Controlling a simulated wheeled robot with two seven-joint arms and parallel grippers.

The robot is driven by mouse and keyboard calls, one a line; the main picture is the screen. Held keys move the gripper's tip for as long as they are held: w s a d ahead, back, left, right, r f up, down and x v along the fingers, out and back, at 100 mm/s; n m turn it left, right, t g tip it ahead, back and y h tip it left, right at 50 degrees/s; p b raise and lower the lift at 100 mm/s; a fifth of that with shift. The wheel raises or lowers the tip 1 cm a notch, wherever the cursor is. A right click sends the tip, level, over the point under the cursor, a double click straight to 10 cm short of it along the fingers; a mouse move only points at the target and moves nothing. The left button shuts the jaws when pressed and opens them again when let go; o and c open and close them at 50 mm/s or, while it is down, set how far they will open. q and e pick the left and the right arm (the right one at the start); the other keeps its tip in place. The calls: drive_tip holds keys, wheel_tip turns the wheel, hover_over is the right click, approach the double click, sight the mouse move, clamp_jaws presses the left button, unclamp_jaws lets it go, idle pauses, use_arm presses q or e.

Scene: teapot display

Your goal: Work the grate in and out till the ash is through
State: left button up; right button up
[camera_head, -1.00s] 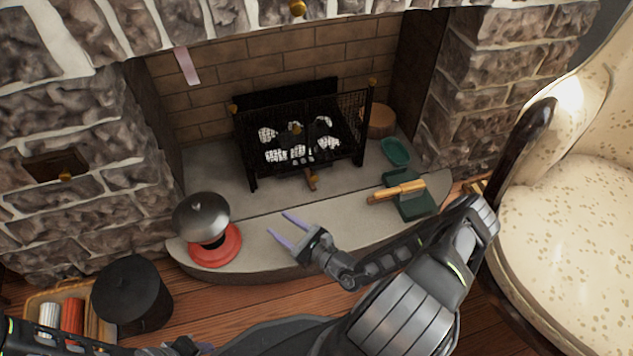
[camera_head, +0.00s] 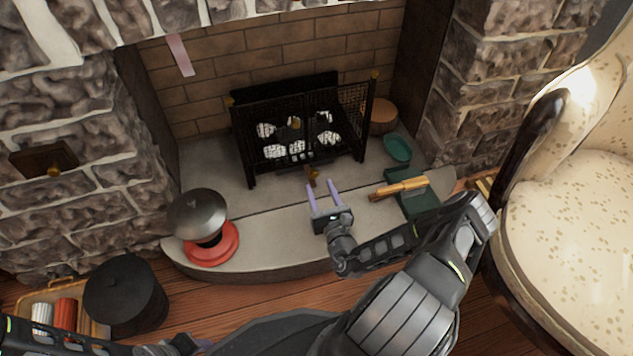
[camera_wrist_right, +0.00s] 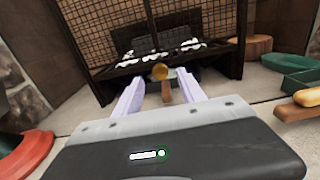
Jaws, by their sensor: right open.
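The black fire grate (camera_head: 296,132) with its mesh screen stands in the fireplace and holds several whitish ashy lumps (camera_head: 275,152). A short wooden handle with a brass knob (camera_head: 312,174) sticks out low at its front. My right gripper (camera_head: 324,186) is open and empty just in front of this handle. In the right wrist view the handle (camera_wrist_right: 167,90) lies between the two pale purple fingers (camera_wrist_right: 160,95), a little beyond the tips or level with them; I cannot tell which. Of my left arm only a dark part shows at the lower left; its fingers are not clear.
A domed grey lid over a red ring (camera_head: 211,244) stands on the hearth's left. A wooden-handled tool (camera_head: 400,187) lies over a green pan (camera_head: 422,207) at right, near a green dish (camera_head: 397,148). A black pot (camera_head: 126,295) stands lower left; an armchair (camera_head: 570,200) is far right.

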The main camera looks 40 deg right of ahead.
sight(314, 176)
drive_tip(key=b+x, duration=0.1)
drive_tip(key=x, duration=0.3)
drive_tip(key=shift+w, duration=0.1)
drive_tip(key=shift+c, duration=0.6)
clamp_jaws()
idle(0.8)
